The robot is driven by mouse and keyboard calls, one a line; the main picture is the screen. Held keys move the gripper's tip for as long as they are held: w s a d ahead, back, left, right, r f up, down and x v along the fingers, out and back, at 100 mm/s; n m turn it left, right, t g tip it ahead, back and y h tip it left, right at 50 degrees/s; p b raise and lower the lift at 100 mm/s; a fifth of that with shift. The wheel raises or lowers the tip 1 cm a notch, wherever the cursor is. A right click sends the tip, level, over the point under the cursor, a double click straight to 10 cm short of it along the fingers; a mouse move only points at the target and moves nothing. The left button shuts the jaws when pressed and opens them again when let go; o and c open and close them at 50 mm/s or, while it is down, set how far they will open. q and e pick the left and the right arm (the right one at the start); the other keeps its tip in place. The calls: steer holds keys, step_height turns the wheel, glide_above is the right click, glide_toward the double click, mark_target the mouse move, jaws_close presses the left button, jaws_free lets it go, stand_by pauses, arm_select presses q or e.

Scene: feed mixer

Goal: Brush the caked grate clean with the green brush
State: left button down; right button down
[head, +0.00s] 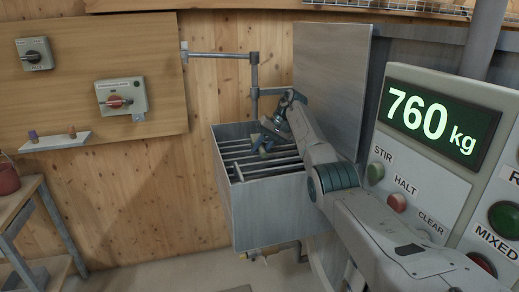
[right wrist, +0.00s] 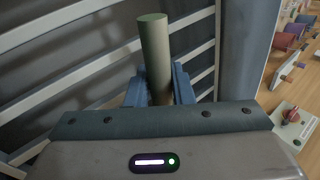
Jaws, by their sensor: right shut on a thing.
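The grate (head: 243,171) is a row of pale metal bars across the open top of a grey metal box. Its bars also show in the right wrist view (right wrist: 75,92), at the left and behind the gripper. My right gripper (head: 268,141) is over the far right part of the grate. It is shut on the green brush (head: 264,150), whose dull green round handle (right wrist: 154,58) stands up between the blue fingers in the right wrist view. The bristles are hidden, so I cannot tell whether they touch the bars. I cannot make out caked feed on the bars. My left gripper is not in view.
A raised grey lid panel (head: 330,85) stands behind the box. A jointed pipe (head: 254,75) is close behind my gripper. The control panel (head: 432,150) reading 760 kg is at the right, near my right arm. A small shelf (head: 55,143) is on the left wall.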

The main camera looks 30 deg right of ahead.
steer(key=shift+d, duration=0.2)
stand_by(1.0)
step_height(320, 180, up, 6)
steer(key=p, duration=0.4)
steer(key=shift+r, duration=0.2)
step_height(320, 180, up, 5)
steer(key=p, duration=0.3)
steer(key=shift+f+p, duration=0.15)
steer(key=shift+p, duration=0.25)
steer(key=shift+f, duration=0.15)
